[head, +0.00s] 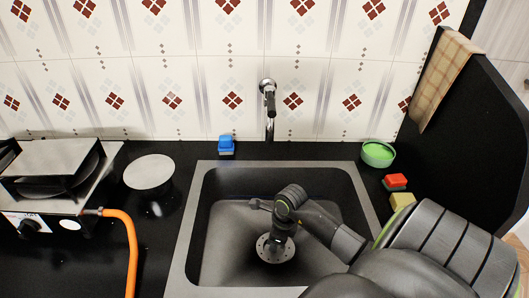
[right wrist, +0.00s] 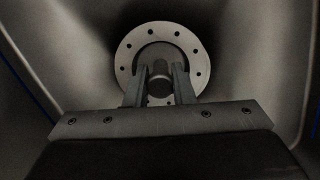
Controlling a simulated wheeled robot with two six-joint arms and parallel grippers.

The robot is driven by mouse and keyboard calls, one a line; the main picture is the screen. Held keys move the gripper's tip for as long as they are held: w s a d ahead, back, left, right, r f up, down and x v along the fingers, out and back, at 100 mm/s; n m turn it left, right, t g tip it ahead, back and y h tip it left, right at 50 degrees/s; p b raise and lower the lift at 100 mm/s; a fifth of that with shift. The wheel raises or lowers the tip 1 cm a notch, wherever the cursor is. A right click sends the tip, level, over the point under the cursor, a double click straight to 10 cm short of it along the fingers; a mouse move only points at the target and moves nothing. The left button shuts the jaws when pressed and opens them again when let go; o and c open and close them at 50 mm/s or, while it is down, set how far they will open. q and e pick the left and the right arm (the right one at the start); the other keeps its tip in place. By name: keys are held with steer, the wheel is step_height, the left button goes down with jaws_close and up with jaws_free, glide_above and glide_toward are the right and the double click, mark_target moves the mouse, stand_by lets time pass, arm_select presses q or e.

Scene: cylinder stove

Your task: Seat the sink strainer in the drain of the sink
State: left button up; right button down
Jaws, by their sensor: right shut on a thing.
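The sink strainer (right wrist: 160,67) is a round grey disc with a pale rim pierced by small holes and a dark knob at its middle. In the head view the strainer (head: 266,252) is low in the basin of the sink (head: 230,222). My right gripper (head: 277,239) reaches down into the basin and is shut on the knob. Its two fingers (right wrist: 160,88) stand on either side of the knob in the right wrist view. The drain cannot be made out under the disc, so I cannot tell whether the strainer touches it. My left gripper is out of view.
The faucet (head: 268,98) is on the tiled wall behind the sink. A blue item (head: 226,144), a green bowl (head: 378,154), a red block (head: 396,181) and a yellow block (head: 401,200) are around the sink. A stove (head: 52,178) with an orange hose (head: 130,242) is at left.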

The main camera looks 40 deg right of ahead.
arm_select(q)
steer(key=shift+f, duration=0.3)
arm_select(e)
steer(key=shift+s+d+f, duration=0.25)
steer(key=shift+d+f, duration=0.15)
steer(key=shift+f, duration=0.05)
steer(key=shift+w+d, duration=0.2)
steer(key=shift+d, duration=0.25)
steer(key=shift+w+d, duration=0.1)
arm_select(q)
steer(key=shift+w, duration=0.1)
arm_select(e)
steer(key=shift+w+r, duration=0.1)
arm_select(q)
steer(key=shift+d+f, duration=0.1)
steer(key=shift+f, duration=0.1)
